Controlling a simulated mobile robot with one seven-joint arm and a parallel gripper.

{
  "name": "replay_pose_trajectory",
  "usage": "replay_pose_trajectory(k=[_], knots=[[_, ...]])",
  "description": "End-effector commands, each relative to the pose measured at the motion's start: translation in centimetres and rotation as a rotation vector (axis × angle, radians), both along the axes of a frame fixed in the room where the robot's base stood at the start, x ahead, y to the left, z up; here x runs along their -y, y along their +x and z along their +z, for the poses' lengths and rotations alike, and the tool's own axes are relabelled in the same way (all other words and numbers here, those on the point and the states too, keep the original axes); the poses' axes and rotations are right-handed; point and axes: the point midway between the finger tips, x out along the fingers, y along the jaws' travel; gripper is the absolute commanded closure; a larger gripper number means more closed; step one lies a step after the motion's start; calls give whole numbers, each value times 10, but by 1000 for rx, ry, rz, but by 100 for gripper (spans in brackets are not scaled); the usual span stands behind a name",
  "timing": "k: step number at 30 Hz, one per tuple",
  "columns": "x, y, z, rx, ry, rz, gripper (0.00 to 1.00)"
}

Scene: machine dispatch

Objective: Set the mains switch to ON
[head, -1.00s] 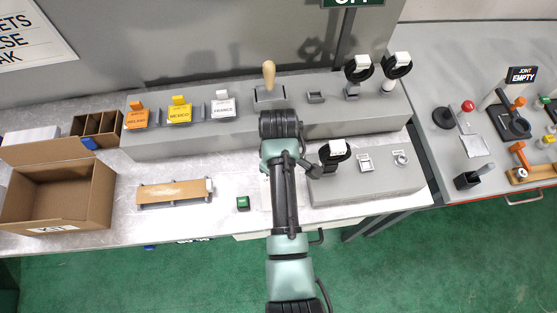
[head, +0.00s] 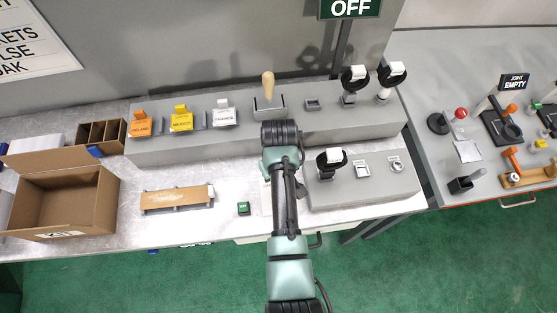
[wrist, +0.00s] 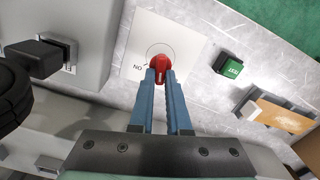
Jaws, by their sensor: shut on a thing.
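The mains switch appears to be a red knob (wrist: 160,66) on a white plate (wrist: 188,30) lying on the metal bench. The plate bears a thin circle and a label that reads as ON seen upside down, to the left of the knob in the wrist view. My gripper (wrist: 160,76) has its two blue fingers shut on the red knob. In the head view my arm hides the knob and the fingers, and only a strip of the white plate (head: 266,201) shows.
A green block (head: 243,208) sits left of the plate. A grey box with small controls (head: 365,185) stands close on the right. A long grey console (head: 240,133) with a wooden-handled lever (head: 268,87) runs behind. An open cardboard box (head: 60,205) is at left.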

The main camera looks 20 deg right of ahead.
Motion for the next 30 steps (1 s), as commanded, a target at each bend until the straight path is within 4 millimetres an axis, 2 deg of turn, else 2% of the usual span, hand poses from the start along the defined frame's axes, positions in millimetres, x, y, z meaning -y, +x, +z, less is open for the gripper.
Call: replay_pose_trajectory(k=[18, 30], knots=[[5, 0, 3, 3, -1, -587, 100], [7, -1, 2, 4, 0, -910, 100]])
